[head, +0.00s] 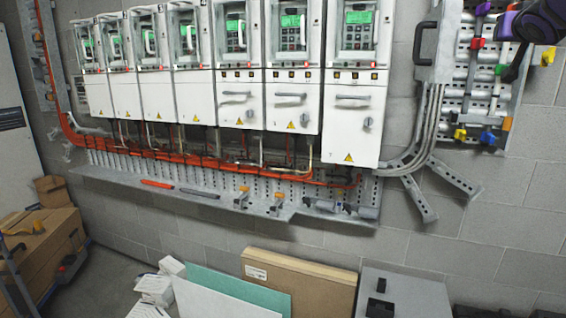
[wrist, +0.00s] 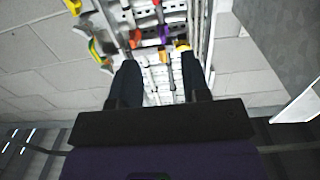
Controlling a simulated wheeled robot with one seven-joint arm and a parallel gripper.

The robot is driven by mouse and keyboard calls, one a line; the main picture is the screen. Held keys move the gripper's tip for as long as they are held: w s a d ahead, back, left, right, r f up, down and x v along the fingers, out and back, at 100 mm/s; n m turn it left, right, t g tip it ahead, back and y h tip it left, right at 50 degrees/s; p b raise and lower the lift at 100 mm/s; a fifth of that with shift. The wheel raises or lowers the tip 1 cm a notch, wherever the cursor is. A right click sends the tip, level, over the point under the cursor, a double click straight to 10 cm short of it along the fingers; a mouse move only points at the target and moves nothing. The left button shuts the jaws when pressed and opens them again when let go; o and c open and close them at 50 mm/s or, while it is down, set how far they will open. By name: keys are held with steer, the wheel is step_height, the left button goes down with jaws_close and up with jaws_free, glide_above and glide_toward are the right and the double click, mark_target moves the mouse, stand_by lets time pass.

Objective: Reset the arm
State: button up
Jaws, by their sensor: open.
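My gripper (head: 516,62) shows at the top right of the head view, dark with a purple body, in front of the perforated rack on the wall. In the wrist view my gripper (wrist: 160,84) has its two dark fingers apart with nothing between them. Beyond the fingers the rack (wrist: 150,20) shows with coloured clips, apart from the fingertips. In the head view the rack (head: 480,105) carries red, yellow, green and blue clips. Part of my arm is cut off by the picture's edge.
A row of white drive cabinets (head: 350,118) with green screens hangs on the block wall. A metal shelf (head: 240,205) juts out below. Boxes and panels (head: 300,280) stand on the floor beneath, with a grey cabinet (head: 425,290) beside them. The wall right of the rack looks clear.

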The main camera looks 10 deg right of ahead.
steer(key=s+a+f+g+y, duration=0.1)
steer(key=s+a+f, duration=0.25)
steer(key=a, duration=0.25)
steer(key=s+a+f+n+g+y, duration=0.1)
steer(key=s+a+f+g, duration=0.1)
steer(key=a+f, duration=0.3)
steer(key=s+a+f+g+y, duration=0.1)
steer(key=s+a+f, duration=0.2)
steer(key=a, duration=0.4)
steer(key=s+a+f+n+g+y, duration=0.5)
steer(key=s+a+f+y, duration=0.1)
steer(key=s+a+f, duration=0.9)
steer(key=shift+s+f+g, duration=0.4)
steer(key=shift+s+f, duration=0.15)
steer(key=shift+s, duration=0.4)
